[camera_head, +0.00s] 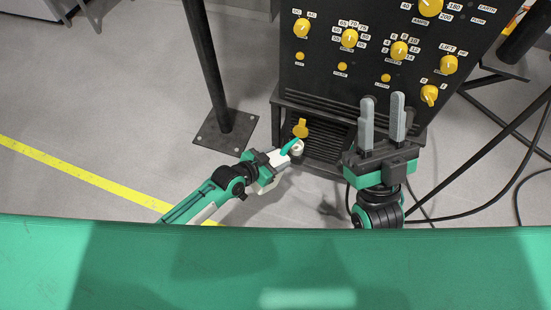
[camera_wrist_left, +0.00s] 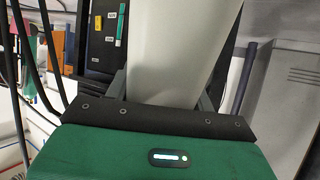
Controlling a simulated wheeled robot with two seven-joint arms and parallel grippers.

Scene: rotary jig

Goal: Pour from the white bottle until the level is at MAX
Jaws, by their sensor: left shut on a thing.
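My left gripper (camera_head: 276,160) is shut on the white bottle (camera_head: 281,157) low at the machine's front left. The bottle also fills the middle of the left wrist view (camera_wrist_left: 175,55), between the fingers. In the head view it leans toward a small pale round fitting (camera_head: 297,149) below a yellow cap-like part (camera_head: 300,128). A bright teal piece (camera_head: 290,146) lies at the bottle's end; I cannot tell whether it is liquid. A narrow green strip (camera_wrist_left: 120,28) with small labels, unreadable here, shows on the black machine. My right gripper (camera_head: 382,118) is open and empty, fingers up.
The black machine (camera_head: 365,70) with yellow knobs stands ahead, its slatted ledge (camera_head: 330,138) near both grippers. A black post (camera_head: 212,70) on a floor plate stands left. Black cables (camera_head: 500,170) run at the right. The floor left of the post is clear.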

